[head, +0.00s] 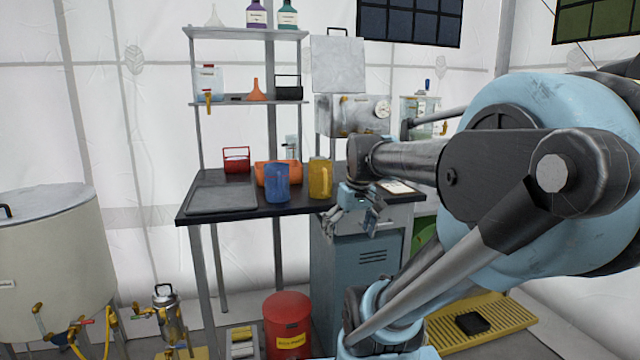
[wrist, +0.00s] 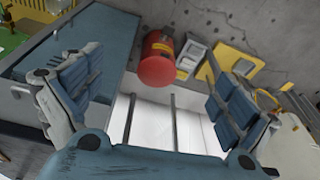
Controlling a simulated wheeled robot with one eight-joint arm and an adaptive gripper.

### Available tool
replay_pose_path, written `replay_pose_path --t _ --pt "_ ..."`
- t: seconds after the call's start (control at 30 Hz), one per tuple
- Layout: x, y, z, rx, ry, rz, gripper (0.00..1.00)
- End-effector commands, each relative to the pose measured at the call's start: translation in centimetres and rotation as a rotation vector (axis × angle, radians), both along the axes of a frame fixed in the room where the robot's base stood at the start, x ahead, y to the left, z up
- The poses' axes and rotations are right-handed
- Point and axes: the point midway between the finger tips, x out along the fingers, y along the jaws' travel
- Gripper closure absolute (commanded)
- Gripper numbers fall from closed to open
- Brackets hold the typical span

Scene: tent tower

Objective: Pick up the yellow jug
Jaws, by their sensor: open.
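The yellow jug (head: 320,178) stands upright near the front edge of the dark worktop (head: 228,205) in the head view. It is just right of a blue jug (head: 277,183). My gripper (head: 365,220) is to the right of the yellow jug and lower, in front of the blue cabinet, with its fingers hanging down. It is apart from the jug. In the wrist view my gripper (wrist: 155,95) has its two padded fingers spread wide with nothing between them. The yellow jug does not show in the wrist view.
An orange container (head: 265,172) and a red carrier (head: 236,160) stand behind the jugs. A grey tray (head: 205,200) lies at the left of the worktop. A metal shelf rises behind. A red bin (head: 288,325) stands on the floor, also in the wrist view (wrist: 157,70).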

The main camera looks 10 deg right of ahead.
Motion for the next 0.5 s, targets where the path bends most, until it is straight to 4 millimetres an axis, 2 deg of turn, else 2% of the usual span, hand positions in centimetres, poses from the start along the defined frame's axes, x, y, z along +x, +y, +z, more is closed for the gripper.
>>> replay_pose_path --t 0.03,0.2,0.5 --pt "1.5 0.1 1.8 0.006 -0.001 0.034 0.03" --pt "6.3 0.4 6.8 0.026 -0.014 0.171 0.03" --pt "15.3 0.5 14.7 0.061 -0.057 0.411 0.03"
